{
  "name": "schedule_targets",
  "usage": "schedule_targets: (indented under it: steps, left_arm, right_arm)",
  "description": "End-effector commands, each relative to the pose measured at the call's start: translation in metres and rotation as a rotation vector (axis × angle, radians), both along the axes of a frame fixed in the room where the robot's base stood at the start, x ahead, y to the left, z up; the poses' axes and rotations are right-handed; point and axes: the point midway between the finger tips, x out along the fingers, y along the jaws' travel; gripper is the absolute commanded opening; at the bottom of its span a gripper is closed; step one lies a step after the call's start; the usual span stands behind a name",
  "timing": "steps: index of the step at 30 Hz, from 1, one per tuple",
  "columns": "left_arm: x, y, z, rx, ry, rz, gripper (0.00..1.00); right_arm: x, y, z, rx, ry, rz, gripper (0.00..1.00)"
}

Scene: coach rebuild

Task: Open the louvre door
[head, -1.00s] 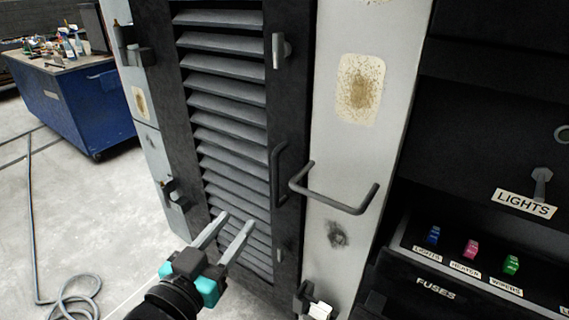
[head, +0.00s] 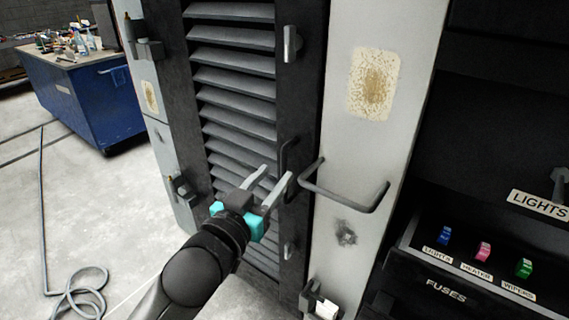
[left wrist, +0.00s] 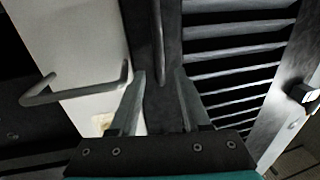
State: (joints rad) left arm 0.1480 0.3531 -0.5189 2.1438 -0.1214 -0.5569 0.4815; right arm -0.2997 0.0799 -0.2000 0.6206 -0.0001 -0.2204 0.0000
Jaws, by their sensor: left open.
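The louvre door (head: 235,75) has grey slats in a dark frame and looks shut in the head view. Its slats also show in the left wrist view (left wrist: 240,60). A dark upright handle (head: 284,152) is on the right side of the door frame. My left gripper (head: 277,172) is open and in front of the handle's lower part, partly hiding it. In the left wrist view the handle (left wrist: 158,40) runs down between the two fingers (left wrist: 160,76), which look empty. I cannot tell how far the fingertips are from it. My right gripper is not in view.
A grab bar (head: 345,203) sticks out from the pale panel just right of the door. A fuse panel (head: 480,260) is at right. Open floor and a blue bench (head: 85,110) are at left.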

Motion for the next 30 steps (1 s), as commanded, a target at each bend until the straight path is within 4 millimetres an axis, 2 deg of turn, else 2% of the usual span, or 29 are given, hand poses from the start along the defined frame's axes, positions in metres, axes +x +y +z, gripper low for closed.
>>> schedule_targets:
  steps: [6, 12, 24, 25, 30]
  left_arm:
    - [0.03, -0.014, 0.0, 0.0, -0.001, -0.001, 0.47]
    - [0.047, -0.021, 0.0, 0.0, -0.001, 0.0, 0.47]
    - [0.052, -0.024, 0.0, 0.0, 0.0, -0.001, 0.47]
    - [0.052, -0.024, 0.0, 0.0, 0.0, -0.001, 0.46]
    - [0.052, -0.024, 0.0, 0.0, 0.0, 0.0, 0.27]
  right_arm:
    - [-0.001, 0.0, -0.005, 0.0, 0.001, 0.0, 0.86]
    - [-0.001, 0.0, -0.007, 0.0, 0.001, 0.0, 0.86]
    - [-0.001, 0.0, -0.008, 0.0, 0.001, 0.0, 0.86]
    - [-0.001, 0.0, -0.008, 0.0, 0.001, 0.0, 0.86]
    - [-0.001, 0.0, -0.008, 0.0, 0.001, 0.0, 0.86]
